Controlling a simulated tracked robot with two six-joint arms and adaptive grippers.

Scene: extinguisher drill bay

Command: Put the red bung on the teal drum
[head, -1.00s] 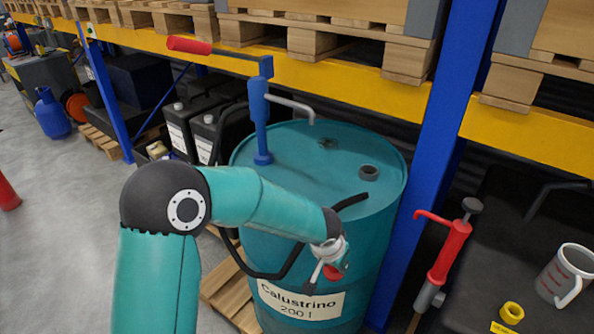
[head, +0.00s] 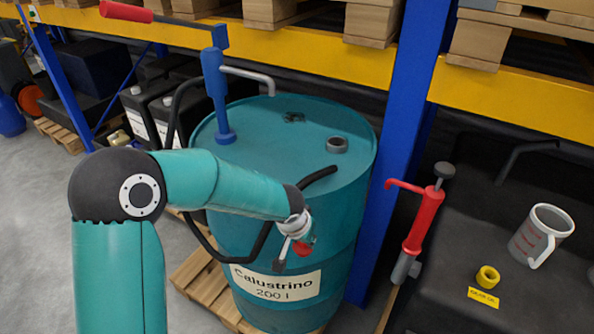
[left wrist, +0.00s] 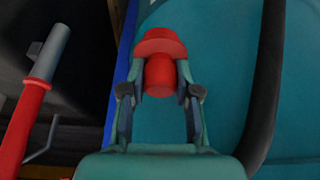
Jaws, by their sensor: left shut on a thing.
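The teal drum (head: 290,225) stands upright on a wooden pallet, its label reading "Calustrino 200 l". On its top is a grey-rimmed round opening (head: 337,145) at the right, with nothing in it. My left gripper (head: 298,240) is in front of the drum's upper side, below the rim. It is shut on the red bung (left wrist: 160,60), which sits between the fingertips in the left wrist view with its wider flange beyond them. In the head view the bung (head: 306,247) shows only as a small red patch. My right gripper is in neither view.
A blue hand pump (head: 218,95) with a spout and black hose stands on the drum's left. A blue rack post (head: 393,160) rises close at right. A red pump (head: 424,220), yellow ring (head: 487,277) and grey jug (head: 541,235) are farther right. A yellow beam (head: 340,60) runs behind.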

